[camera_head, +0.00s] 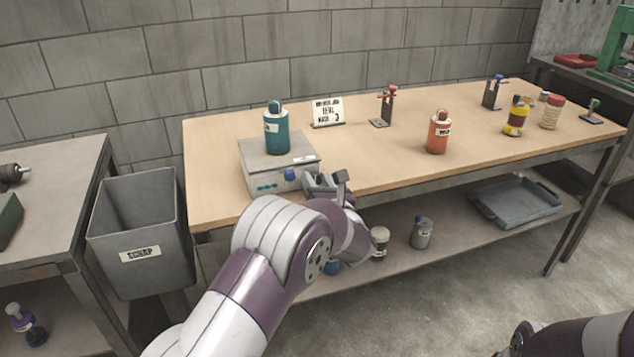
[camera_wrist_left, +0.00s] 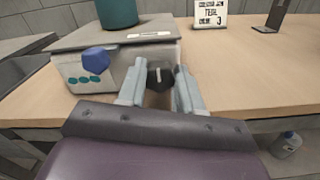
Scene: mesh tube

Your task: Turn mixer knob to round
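The mixer (camera_head: 262,178) is a low grey box at the front left of the wooden table, with a teal bottle (camera_head: 277,130) standing on its top plate. Its front has a blue faceted knob (camera_wrist_left: 96,60) on the left, several teal buttons (camera_wrist_left: 84,80) below that, and a black knob (camera_wrist_left: 160,77) with a pale mark on the right. My left gripper (camera_wrist_left: 161,90) is at the mixer's front right. Its fingers are apart, one on each side of the black knob; I cannot tell whether they touch it. In the head view my left gripper (camera_head: 325,184) hides that knob.
A sign (camera_head: 327,112) reading "TEAL" and "3" stands behind the mixer. An orange bottle (camera_head: 438,132) and a yellow-banded bottle (camera_head: 516,116) stand farther right. A grey scrap bin (camera_head: 139,255) is left of the table. The lower shelf holds a grey bottle (camera_head: 421,232) and a tray (camera_head: 515,201).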

